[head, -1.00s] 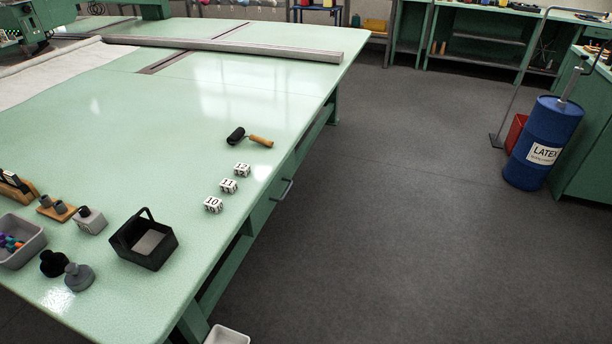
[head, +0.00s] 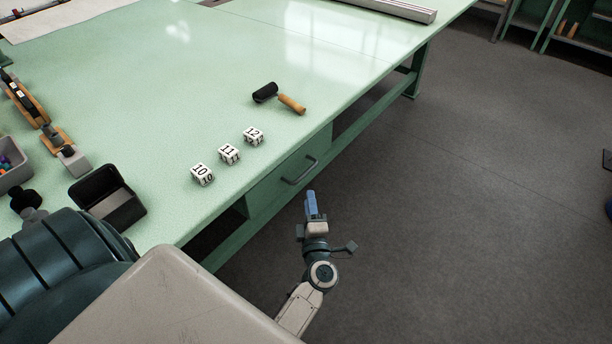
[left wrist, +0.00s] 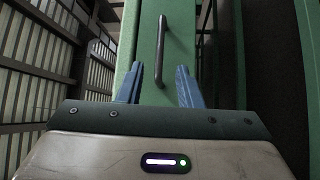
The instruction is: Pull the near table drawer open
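The near table drawer (head: 275,187) is a green front under the edge of the light green table (head: 205,100), and it looks shut. Its grey bar handle (head: 301,170) sticks out from the front. In the left wrist view the handle (left wrist: 161,52) runs up the picture. My left gripper (head: 310,206) is just below and to the right of the handle in the head view. In the left wrist view its blue fingers (left wrist: 160,88) are apart, with the handle's lower end between them and no clear contact. My right gripper is not in view.
Dark floor (head: 470,200) is clear right of the table. A table leg (head: 418,75) stands farther back.

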